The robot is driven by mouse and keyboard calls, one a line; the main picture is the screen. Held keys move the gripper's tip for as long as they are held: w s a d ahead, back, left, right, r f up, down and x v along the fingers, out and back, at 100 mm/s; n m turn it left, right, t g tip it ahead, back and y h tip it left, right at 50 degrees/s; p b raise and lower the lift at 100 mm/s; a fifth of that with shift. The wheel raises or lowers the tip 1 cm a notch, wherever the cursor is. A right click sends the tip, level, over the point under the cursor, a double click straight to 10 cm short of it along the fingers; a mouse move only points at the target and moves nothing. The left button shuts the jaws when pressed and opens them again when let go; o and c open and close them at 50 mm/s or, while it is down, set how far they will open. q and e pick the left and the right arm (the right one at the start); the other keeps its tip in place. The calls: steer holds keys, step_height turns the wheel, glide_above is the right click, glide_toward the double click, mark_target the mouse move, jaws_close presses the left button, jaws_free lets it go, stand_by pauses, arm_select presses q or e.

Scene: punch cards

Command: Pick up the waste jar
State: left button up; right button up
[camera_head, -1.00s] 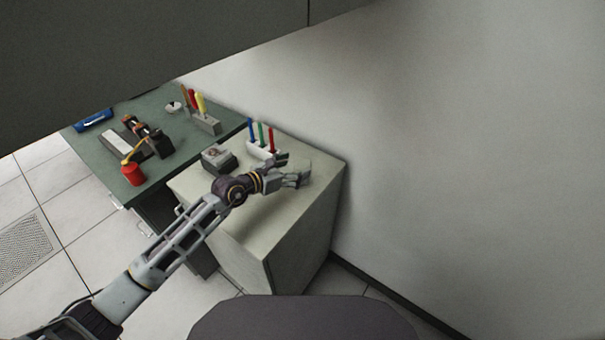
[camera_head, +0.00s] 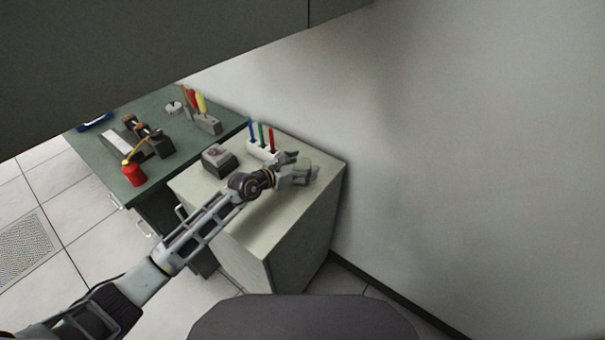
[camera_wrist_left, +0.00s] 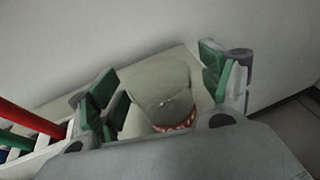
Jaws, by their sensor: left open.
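The waste jar (camera_wrist_left: 163,92) is a grey-green round jar with a red-and-white patch low on its near side. It stands on the pale cabinet top between the spread green-padded fingers of my left gripper (camera_wrist_left: 160,76) in the left wrist view. In the head view the jar (camera_head: 304,161) shows only in small part at the fingers. My left gripper (camera_head: 300,172) is open around it near the cabinet's right end. I cannot tell whether a finger touches the jar. My right gripper is not in view.
A white rack (camera_head: 262,147) with blue, green and red sticks stands just left of the gripper. A dark-based box (camera_head: 219,161) is farther left on the cabinet (camera_head: 262,215). The wall (camera_head: 450,150) is close behind. A green desk (camera_head: 100,160) holds a red can (camera_head: 134,174) and other tools.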

arm_select(q)
steer(key=c, duration=1.2)
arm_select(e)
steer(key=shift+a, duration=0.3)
arm_select(q)
steer(key=shift+r, duration=0.2)
steer(key=shift+r, duration=0.55)
step_height(320, 180, up, 27)
steer(key=b, duration=0.2)
steer(key=shift+f, duration=0.2)
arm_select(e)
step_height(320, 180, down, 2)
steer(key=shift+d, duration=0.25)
arm_select(q)
steer(key=shift+f, duration=0.1)
